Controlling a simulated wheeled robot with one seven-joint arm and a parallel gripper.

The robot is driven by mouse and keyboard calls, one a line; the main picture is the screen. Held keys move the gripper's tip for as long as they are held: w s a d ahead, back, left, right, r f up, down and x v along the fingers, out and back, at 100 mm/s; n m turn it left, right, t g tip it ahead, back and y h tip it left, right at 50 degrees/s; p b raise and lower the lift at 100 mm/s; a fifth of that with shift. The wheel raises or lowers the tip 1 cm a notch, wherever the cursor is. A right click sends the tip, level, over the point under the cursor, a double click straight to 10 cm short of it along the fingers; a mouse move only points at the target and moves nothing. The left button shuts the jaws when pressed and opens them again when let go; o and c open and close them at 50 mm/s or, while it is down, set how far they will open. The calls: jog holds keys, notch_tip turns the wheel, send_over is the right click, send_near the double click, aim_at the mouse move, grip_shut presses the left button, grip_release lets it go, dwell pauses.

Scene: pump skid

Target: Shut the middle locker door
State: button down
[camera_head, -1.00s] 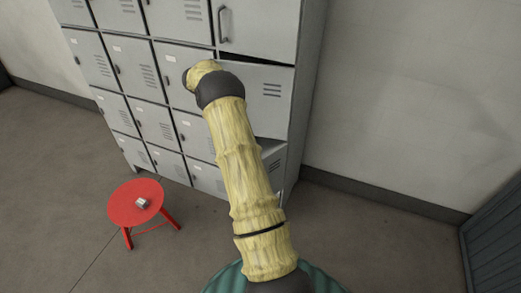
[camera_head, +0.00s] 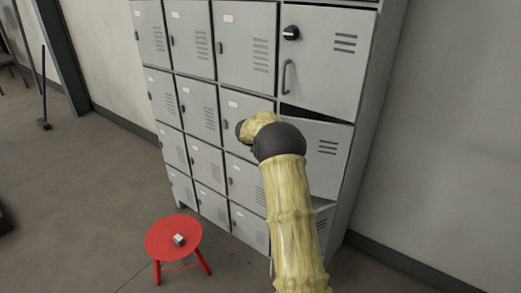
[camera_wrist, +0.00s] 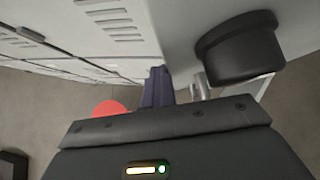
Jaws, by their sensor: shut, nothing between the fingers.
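The middle locker door (camera_head: 326,157) is in the right column of the grey locker bank. It stands ajar, with a dark wedge-shaped gap above it. My forearm and wrist cover its left part in the head view. My gripper (camera_wrist: 158,85) shows in the wrist view as dark fingers, shut and empty, close to a grey panel. A black round knob (camera_wrist: 238,46) stands out right of the fingers; I cannot tell which door bears it. The fingers are hidden behind my arm in the head view, so contact with the door cannot be told.
The upper right door (camera_head: 325,60), with a black knob and bar handle, looks shut. A lower right door (camera_head: 322,217) is partly hidden and seems ajar. Smaller lockers (camera_head: 195,105) fill the left.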

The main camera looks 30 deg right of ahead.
jog(key=b+v, duration=0.1)
jog(key=v, duration=0.9)
jog(key=shift+w+a, duration=0.2)
